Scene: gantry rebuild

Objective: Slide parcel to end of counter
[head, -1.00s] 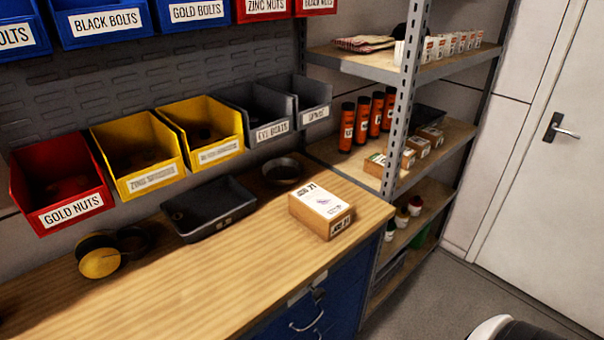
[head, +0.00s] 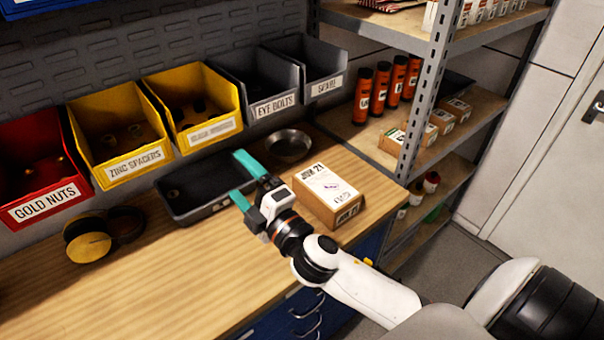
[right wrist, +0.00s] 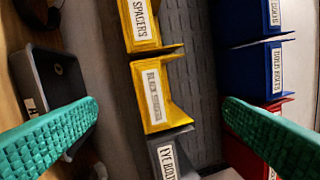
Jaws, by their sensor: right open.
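The parcel (head: 328,193) is a brown box with a white printed label on top. It lies flat on the wooden counter (head: 130,285), close to the counter's right end by the shelving. My right gripper (head: 238,176) is open and empty, with teal fingers. It is just left of the parcel, by the right end of the black tray, with a gap between the hand and the box. In the right wrist view the two fingers (right wrist: 160,115) are wide apart, with bins beyond them and no parcel between. My left gripper is not in view.
A black tray (head: 178,214) and a round metal dish (head: 288,143) stand behind the gripper. Yellow and black rolls (head: 88,242) lie at left. Bins (head: 120,130) line the back wall. A shelf unit (head: 425,100) stands past the counter's right end. The front left counter is clear.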

